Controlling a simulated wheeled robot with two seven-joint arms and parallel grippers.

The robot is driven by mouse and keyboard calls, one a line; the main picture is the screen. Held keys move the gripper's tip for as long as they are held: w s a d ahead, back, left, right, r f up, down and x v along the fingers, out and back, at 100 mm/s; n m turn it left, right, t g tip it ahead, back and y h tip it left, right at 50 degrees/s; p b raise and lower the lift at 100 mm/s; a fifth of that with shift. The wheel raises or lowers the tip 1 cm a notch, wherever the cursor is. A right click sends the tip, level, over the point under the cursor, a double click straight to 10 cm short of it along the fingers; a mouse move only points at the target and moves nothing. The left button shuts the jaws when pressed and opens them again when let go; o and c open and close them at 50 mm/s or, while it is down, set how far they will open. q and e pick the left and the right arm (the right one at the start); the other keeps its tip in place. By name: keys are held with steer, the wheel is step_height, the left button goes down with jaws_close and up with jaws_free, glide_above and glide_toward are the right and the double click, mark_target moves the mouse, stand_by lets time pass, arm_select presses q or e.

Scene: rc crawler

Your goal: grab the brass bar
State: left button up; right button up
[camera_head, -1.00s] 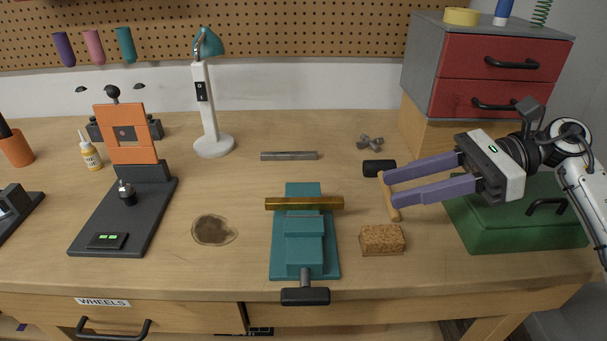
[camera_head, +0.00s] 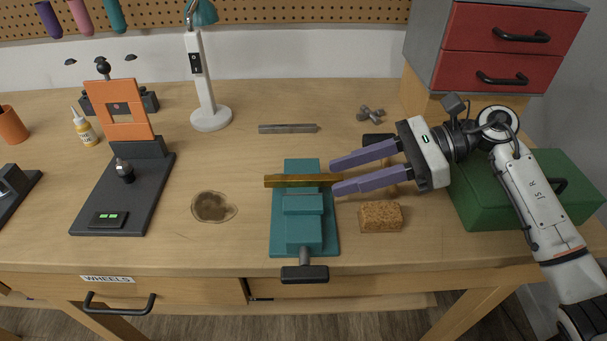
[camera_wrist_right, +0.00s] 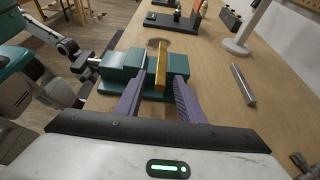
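The brass bar (camera_head: 295,181) lies across the teal vise (camera_head: 304,235), near its far end, in the head view. In the right wrist view the bar (camera_wrist_right: 161,62) points away from me between the fingers, with the vise (camera_wrist_right: 118,68) around and under it. My right gripper (camera_head: 332,178) is open, its two purple fingertips at the bar's right end, one on the far side and one on the near side. The fingers (camera_wrist_right: 157,92) look apart from the bar in the wrist view. My left gripper is not in view.
A cork block (camera_head: 381,217) sits right of the vise, just nearer than my right fingers. A hammer (camera_head: 378,141) lies partly hidden behind the gripper. A grey bar (camera_head: 288,128) lies farther back. A green box (camera_head: 560,205) stands below my right arm.

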jaws_close()
steer(key=shift+r, duration=0.1)
